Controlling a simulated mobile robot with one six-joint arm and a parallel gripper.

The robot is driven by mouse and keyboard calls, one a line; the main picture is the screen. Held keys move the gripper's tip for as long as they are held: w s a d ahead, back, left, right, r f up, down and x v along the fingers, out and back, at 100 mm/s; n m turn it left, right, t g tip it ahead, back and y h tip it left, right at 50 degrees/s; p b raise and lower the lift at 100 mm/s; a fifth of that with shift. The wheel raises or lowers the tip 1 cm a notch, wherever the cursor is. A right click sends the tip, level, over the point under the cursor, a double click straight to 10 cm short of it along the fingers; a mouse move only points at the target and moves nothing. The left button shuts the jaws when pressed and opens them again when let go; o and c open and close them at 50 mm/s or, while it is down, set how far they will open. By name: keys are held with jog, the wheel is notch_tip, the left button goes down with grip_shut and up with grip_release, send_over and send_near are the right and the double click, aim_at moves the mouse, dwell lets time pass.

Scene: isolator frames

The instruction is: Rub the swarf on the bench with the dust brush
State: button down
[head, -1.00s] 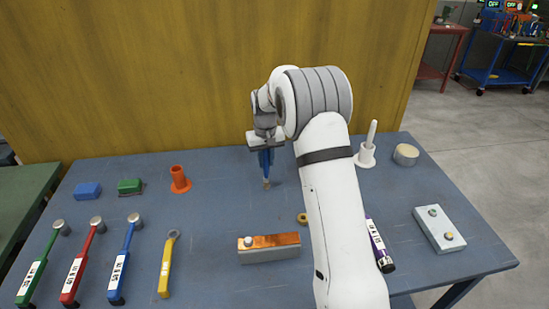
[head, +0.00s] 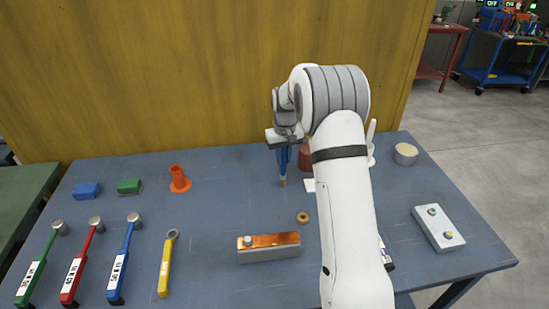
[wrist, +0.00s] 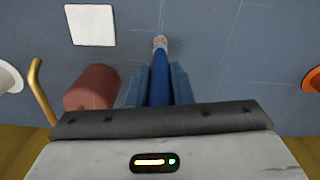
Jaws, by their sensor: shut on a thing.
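My gripper (head: 283,150) is shut on the dust brush, which has a blue handle and pale bristles (head: 282,183). The brush points down at the bench (head: 225,205), bristles lowest. In the wrist view the blue handle (wrist: 159,75) sits between my gripper's two blue fingers (wrist: 158,88). The bristles (wrist: 160,43) are at or just above the bench surface; I cannot tell if they touch. I cannot make out any swarf in either view.
A white square (wrist: 90,24) and a red-brown cylinder (wrist: 92,88) are close beside the brush. A brass ring (head: 302,218) and copper-topped block (head: 268,247) lie nearer. An orange holder (head: 179,179) stands left. My arm hides part of the right side.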

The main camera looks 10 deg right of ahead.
jog(key=shift+d+r, duration=0.25)
jog(key=shift+d, duration=0.1)
jog(key=shift+a+r+p, duration=0.1)
jog(key=shift+r+p, duration=2.2)
jog(key=shift+r, duration=1.5)
jog(key=shift+f, duration=0.1)
